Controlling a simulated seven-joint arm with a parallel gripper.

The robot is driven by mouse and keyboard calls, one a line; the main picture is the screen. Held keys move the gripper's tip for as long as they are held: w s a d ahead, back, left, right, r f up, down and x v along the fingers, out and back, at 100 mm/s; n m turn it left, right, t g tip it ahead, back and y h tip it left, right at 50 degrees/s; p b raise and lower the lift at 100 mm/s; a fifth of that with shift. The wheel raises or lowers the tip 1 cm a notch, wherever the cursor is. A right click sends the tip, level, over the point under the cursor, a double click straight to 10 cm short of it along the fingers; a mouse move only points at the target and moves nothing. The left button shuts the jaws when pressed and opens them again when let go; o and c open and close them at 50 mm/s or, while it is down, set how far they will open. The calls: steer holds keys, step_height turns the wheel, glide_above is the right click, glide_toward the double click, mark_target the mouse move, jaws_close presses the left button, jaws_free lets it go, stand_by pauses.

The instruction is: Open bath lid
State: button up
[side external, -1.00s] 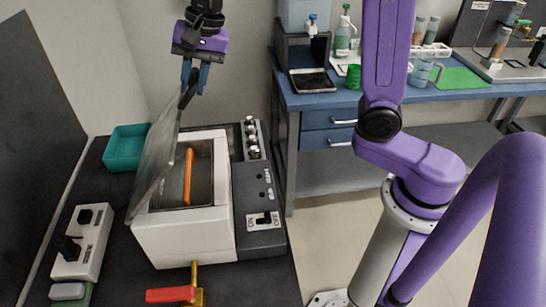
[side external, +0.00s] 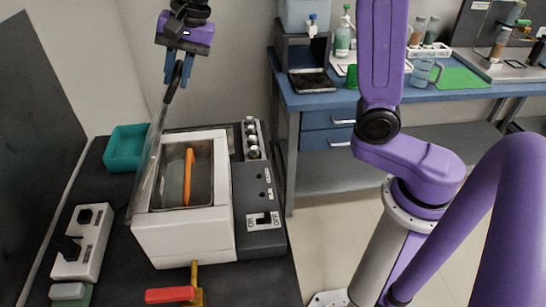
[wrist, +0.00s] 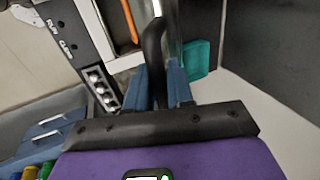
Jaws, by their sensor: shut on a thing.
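The white bath (side external: 182,235) stands on the dark bench, its open top showing a grey basin with an orange strip (side external: 188,177) inside. Its clear lid (side external: 147,172) is raised on the left side and stands nearly upright, tilted slightly. My gripper (side external: 180,78) is above the bath and shut on the black lid handle (side external: 173,82) at the lid's top edge. In the wrist view the blue fingers (wrist: 158,85) close around the dark curved handle (wrist: 155,45). The lid shows there edge-on, so its angle is hard to judge.
A teal tray (side external: 125,148) sits behind the lid on the left. A white power strip (side external: 82,240) lies to the left, and a red-handled valve (side external: 172,294) is in front. A control panel (side external: 260,195) with knobs flanks the bath's right side.

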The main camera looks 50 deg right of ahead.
steer(key=shift+w+a+r, duration=0.1)
steer(key=shift+w+a+r, duration=0.7)
steer(key=shift+w+a, duration=0.3)
steer(key=shift+w+a+r+t+y, duration=0.2)
steer(key=shift+w+a+r, duration=0.1)
steer(key=shift+w+a, duration=0.3)
steer(key=shift+w+a+r+t+y, duration=0.2)
steer(key=shift+w+a+r, duration=0.05)
steer(key=shift+w+a, duration=0.3)
steer(key=shift+w+a+r, duration=0.15)
steer(key=shift+w+a, duration=0.45)
steer(key=shift+w+a+r, duration=0.15)
steer(key=shift+w+a, duration=0.45)
